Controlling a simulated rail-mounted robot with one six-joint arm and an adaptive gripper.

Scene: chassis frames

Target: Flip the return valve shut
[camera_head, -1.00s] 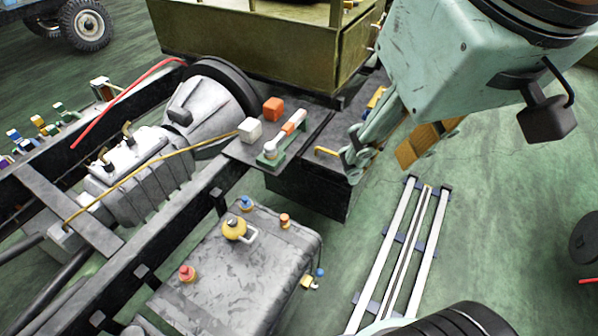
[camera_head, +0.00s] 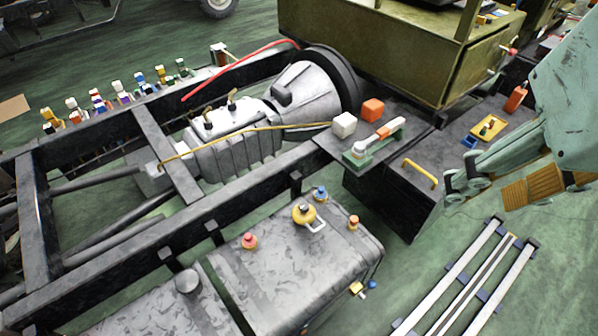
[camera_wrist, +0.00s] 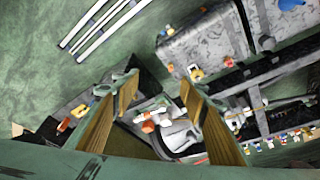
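No part is labelled as the return valve, so I cannot tell which fitting it is. Small yellow (camera_head: 356,289) and blue (camera_head: 372,285) fittings sit low on the grey tank's right end. The grey tank (camera_head: 285,285) has red (camera_head: 249,241), yellow (camera_head: 304,213), blue (camera_head: 320,193) and orange (camera_head: 353,222) fittings on top. A green-based piece with a white-and-orange bar (camera_head: 375,142) lies on a dark bracket (camera_head: 330,146). My gripper (camera_head: 480,187) hangs right of the dark box's yellow handle (camera_head: 420,173). In the wrist view my gripper (camera_wrist: 158,86) is open and empty, its brown-padded fingers apart.
White (camera_head: 344,124) and orange (camera_head: 372,110) blocks stand on the bracket. An olive box (camera_head: 390,50) rises behind. Pale rails (camera_head: 465,285) lie on the floor at lower right. Dark frame beams (camera_head: 165,150) and a grey gearbox (camera_head: 235,145) fill the left.

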